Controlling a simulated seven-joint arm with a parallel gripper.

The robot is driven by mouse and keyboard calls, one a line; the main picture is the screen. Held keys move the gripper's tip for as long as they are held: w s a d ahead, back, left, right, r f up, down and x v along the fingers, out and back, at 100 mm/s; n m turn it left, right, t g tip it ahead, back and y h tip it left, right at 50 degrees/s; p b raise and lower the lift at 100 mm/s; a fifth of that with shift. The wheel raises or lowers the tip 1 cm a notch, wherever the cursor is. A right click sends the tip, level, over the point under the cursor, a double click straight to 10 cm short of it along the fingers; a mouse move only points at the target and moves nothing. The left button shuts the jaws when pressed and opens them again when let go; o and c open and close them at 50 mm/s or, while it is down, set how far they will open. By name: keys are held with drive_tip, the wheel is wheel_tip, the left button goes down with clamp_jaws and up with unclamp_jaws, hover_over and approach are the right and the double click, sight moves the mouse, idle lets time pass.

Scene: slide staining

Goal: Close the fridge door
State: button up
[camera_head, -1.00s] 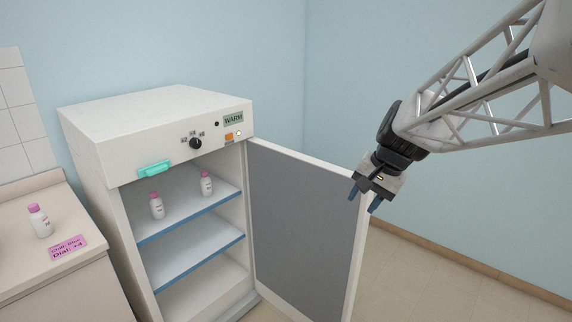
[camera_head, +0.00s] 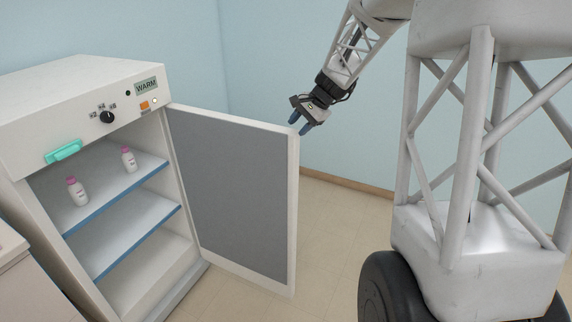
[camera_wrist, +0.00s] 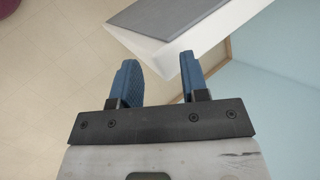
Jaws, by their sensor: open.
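The fridge (camera_head: 60,105) stands at the left of the head view, a white cabinet with a WARM label. Its door (camera_head: 235,190) stands wide open to the right, grey on its inner face with a white rim. My gripper (camera_head: 299,126) is at the upper free corner of the door, open and empty. The door's white edge (camera_wrist: 165,45) lies just beyond the fingertips. I cannot tell whether they touch it.
Two white bottles with pink caps, a left one (camera_head: 77,191) and a right one (camera_head: 128,159), stand on the upper shelf (camera_head: 110,190). A counter edge (camera_head: 12,245) is at the far left. The floor (camera_head: 325,225) right of the door is clear up to my base.

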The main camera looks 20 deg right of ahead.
drive_tip(key=w+d+f+m+y, duration=0.3)
drive_tip(key=f+y, duration=0.1)
drive_tip(key=f, duration=0.3)
drive_tip(key=w+d+f+m+y, duration=0.2)
drive_tip(key=w+d+f+y, duration=0.1)
drive_tip(key=f, duration=0.5)
drive_tip(key=w+d+f+m+y, duration=0.3)
drive_tip(key=f+y, duration=0.1)
drive_tip(key=f, duration=0.4)
drive_tip(key=shift+m+y, duration=0.3)
drive_tip(key=shift+a, duration=0.2)
drive_tip(key=w+a, duration=0.1)
drive_tip(key=a, duration=0.6)
drive_tip(key=shift+w+a, duration=0.2)
clamp_jaws()
idle(0.5)
